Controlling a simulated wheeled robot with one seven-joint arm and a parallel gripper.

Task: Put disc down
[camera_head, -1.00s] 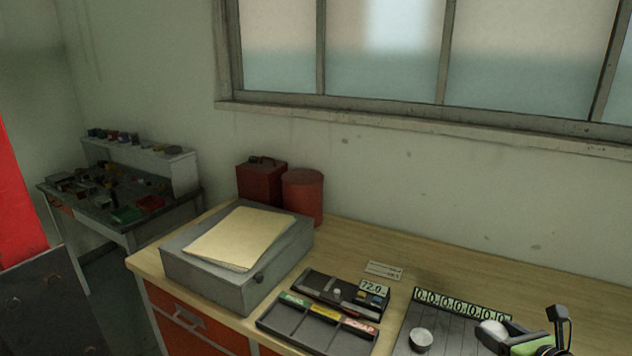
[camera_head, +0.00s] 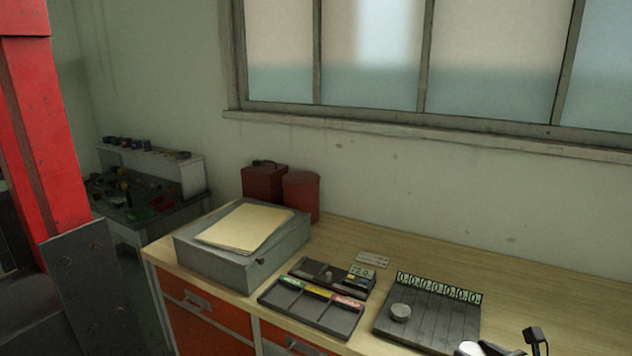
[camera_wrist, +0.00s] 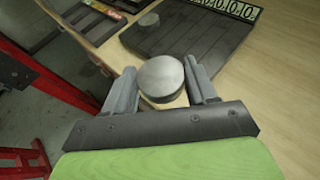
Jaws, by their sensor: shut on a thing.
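My gripper (camera_wrist: 160,88) is shut on a round grey metal disc (camera_wrist: 160,77), held between its two fingers in the wrist view. In the head view the held disc (camera_head: 469,349) shows at the bottom right, partly cut off by the frame edge. A second grey disc (camera_head: 400,312) sits at the left of the dark slatted board (camera_head: 440,328), below a row of digit displays. It also shows in the wrist view (camera_wrist: 149,20). A three-compartment tray (camera_head: 335,319) with green, yellow and red labels stands left of the board; its compartments look empty.
A grey box (camera_head: 215,262) with a paper folder (camera_head: 244,228) stands at the bench's left. Two red containers (camera_head: 300,197) stand behind it. Bare wood (camera_head: 550,295) lies right of the board. A red post (camera_head: 45,130) stands at the left.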

